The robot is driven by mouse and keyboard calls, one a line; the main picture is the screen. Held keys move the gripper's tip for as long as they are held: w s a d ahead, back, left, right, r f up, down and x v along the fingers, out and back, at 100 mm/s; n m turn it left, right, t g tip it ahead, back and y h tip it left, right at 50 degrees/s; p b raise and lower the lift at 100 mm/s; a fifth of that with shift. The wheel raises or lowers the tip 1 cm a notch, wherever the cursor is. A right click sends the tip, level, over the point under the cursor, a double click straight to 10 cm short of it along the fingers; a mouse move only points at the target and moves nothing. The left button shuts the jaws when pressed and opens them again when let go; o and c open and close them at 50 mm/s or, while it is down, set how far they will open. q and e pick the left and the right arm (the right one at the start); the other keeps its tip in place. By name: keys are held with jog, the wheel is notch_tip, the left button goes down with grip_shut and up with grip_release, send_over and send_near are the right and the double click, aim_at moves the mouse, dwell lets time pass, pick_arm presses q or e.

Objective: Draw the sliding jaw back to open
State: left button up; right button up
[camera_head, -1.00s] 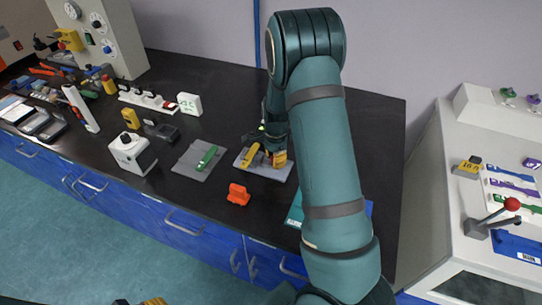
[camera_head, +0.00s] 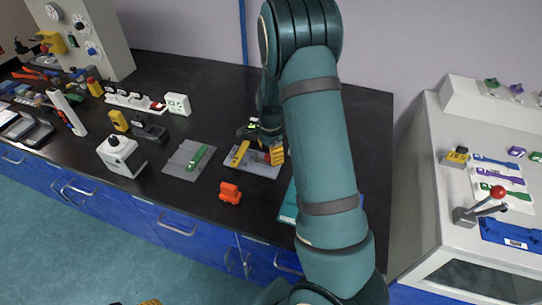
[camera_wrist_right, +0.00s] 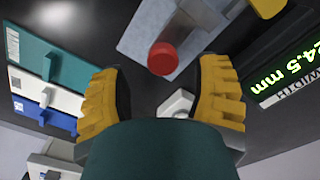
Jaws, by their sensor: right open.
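A grey plate (camera_head: 262,171) on the black bench carries a yellow bar (camera_head: 240,154). In the right wrist view the plate (camera_wrist_right: 140,35) has a red round knob (camera_wrist_right: 162,58) standing on it and a yellow piece (camera_wrist_right: 267,5) at the top right. I cannot tell which part is the sliding jaw. My right gripper (camera_head: 275,155) is over the plate's right end. In the wrist view its yellow fingers (camera_wrist_right: 160,92) are apart and empty, with the knob beyond the gap. A sliver of yellow at the bottom edge (camera_head: 150,302) seems to be my left gripper.
A display reading 24.5 mm (camera_wrist_right: 285,75) stands beside the plate. A second grey plate with a green bar (camera_head: 190,160) lies to the left, an orange block (camera_head: 230,193) in front. A teal panel (camera_head: 287,210) lies right, partly behind my arm. A white machine (camera_head: 410,200) stands at right.

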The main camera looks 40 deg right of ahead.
notch_tip(320, 180, up, 10)
dwell(0.3)
jog(key=shift+s+f, duration=0.15)
dwell(0.4)
